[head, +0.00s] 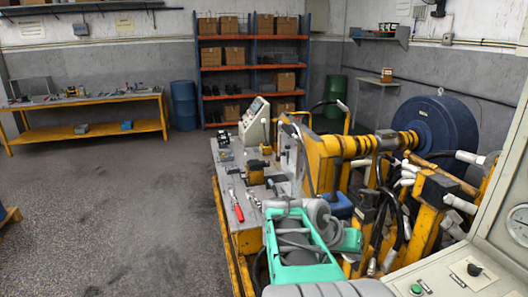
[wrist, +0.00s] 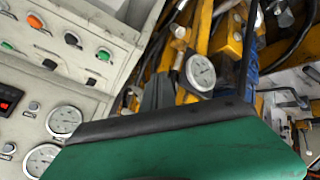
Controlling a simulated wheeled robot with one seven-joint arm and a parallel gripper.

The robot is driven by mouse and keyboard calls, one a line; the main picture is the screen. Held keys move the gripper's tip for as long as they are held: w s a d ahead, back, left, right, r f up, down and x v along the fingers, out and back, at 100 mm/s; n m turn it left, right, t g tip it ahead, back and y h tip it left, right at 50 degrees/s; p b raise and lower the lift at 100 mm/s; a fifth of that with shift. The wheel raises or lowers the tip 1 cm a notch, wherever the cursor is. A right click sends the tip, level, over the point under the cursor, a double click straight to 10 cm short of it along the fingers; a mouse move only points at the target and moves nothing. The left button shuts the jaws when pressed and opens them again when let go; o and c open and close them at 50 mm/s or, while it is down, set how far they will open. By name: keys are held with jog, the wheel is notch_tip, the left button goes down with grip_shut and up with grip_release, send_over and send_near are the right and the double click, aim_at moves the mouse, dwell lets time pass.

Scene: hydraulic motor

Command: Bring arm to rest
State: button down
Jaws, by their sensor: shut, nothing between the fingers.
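My folded arm (head: 300,245), teal-green with grey joints, shows at the bottom centre of the head view, in front of the hydraulic bench. I cannot pick out the fingers of my gripper in either view. In the wrist view a broad green surface with a dark edge fills the lower middle, close to the camera; I cannot tell what it is. No task object is held in sight.
The bench (head: 243,213) carries tools, including red-handled pliers (head: 237,207). Yellow machinery and hoses stand right of my arm. A control panel (head: 470,277) stands close at the right; it also shows in the wrist view (wrist: 75,45). The left floor is open.

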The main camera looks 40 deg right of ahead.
jog(key=w+a+f+n+t+y, duration=0.1)
jog(key=w+a+n+t+y, duration=0.2)
jog(key=w+a, duration=0.5)
jog(key=w+a+f+n+t+y, duration=0.15)
jog(key=w+a+n, duration=0.25)
jog(key=a, duration=0.9)
jog(key=s+a+f+n+y, duration=0.1)
jog(key=a+n, duration=0.5)
jog(key=a, duration=1.2)
jog(key=s+t+y, duration=0.1)
jog(key=y, duration=0.1)
jog(key=shift+s+a+n+y, duration=0.2)
jog(key=shift+a+n+y, duration=0.15)
jog(key=shift+n, duration=0.05)
